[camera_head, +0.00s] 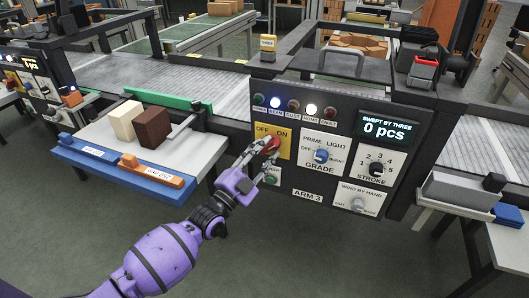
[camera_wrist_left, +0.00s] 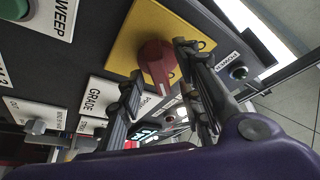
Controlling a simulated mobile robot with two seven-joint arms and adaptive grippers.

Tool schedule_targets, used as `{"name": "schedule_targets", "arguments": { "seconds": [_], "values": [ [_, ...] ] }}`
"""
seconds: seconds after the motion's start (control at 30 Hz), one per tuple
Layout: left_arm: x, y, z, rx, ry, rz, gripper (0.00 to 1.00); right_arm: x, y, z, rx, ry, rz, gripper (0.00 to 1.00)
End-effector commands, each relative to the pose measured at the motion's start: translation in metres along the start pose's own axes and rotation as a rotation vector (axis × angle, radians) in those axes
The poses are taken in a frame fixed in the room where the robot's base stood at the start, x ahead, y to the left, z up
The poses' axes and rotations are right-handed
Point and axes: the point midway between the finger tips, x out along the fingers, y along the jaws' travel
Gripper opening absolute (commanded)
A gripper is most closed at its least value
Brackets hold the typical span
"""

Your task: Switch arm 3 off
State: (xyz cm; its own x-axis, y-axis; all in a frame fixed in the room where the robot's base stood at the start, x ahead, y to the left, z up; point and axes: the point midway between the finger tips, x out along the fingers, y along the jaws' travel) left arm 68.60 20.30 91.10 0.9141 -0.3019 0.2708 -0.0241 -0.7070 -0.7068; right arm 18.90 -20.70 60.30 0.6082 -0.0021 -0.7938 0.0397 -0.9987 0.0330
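The Arm 3 switch is a red knob (camera_head: 271,143) on a yellow plate (camera_head: 262,134) marked OFF on the left and ON on the right. My left gripper (camera_head: 262,152) is at the knob, in front of the plate. In the left wrist view, the red knob (camera_wrist_left: 156,62) lies between the two fingertips, against the yellow plate (camera_wrist_left: 128,38). The fingers are apart; whether both touch the knob cannot be told. My right gripper is in neither view.
The dark ARM 3 panel also has a GRADE knob (camera_head: 320,155), a STROKE knob (camera_head: 376,168) and a display (camera_head: 386,128) reading 0 pcs. A green button (camera_head: 271,179) sits just below the plate. A tray (camera_head: 92,139) with two blocks stands left.

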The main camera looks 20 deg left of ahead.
Motion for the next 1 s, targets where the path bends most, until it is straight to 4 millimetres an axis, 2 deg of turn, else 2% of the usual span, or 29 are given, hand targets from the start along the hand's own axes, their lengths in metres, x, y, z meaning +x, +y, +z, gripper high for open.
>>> {"name": "schedule_targets", "arguments": {
  "seconds": [0.17,0.4,0.43,0.77,1.0],
  "values": [
    [-0.0001,0.0003,0.0002,0.0,0.0,0.0,0.33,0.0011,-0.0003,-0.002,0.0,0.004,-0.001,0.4],
    [-0.0003,0.0003,0.0001,0.0,0.0,0.0,0.01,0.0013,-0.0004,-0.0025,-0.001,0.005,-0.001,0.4],
    [-0.0003,0.0003,0.0001,0.0,0.0,0.0,0.0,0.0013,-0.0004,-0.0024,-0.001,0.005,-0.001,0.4],
    [-0.0004,0.0008,0.0002,-0.021,-0.001,-0.009,0.0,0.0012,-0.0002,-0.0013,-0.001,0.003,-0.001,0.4],
    [-0.0006,0.0022,0.0006,-0.132,-0.002,-0.054,0.0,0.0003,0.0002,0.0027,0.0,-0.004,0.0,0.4]
  ]
}}
